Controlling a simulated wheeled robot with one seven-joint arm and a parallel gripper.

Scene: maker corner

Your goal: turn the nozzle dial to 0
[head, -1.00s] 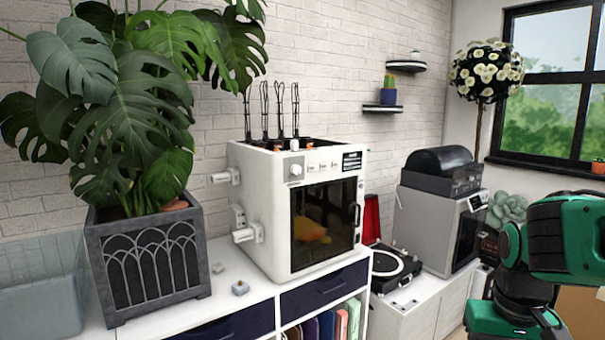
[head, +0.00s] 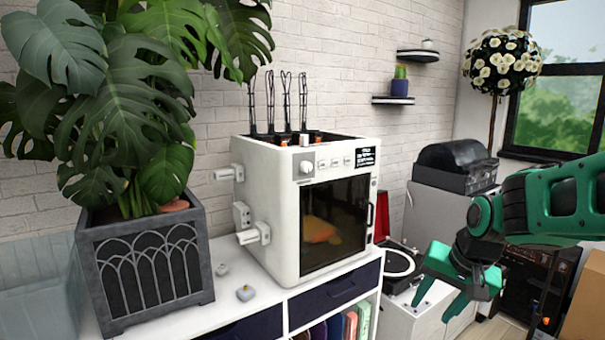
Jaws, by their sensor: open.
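The white 3D printer (head: 272,210) stands on the cabinet in the middle of the head view. A round pale dial (head: 306,168) sits at the left end of its front panel, above the dark door; this looks like the nozzle dial. Its pointer and numbers are too small to read. A second white knob (head: 304,140) shows at the top rim. My gripper (head: 434,308) is green, open and empty. It hangs pointing down at the lower right, well to the right of the printer and apart from the dial.
A potted monstera (head: 145,270) stands left of the printer. White spool holders (head: 250,235) stick out from the printer's left side. A turntable (head: 400,265) and a second machine (head: 440,215) stand to the right.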

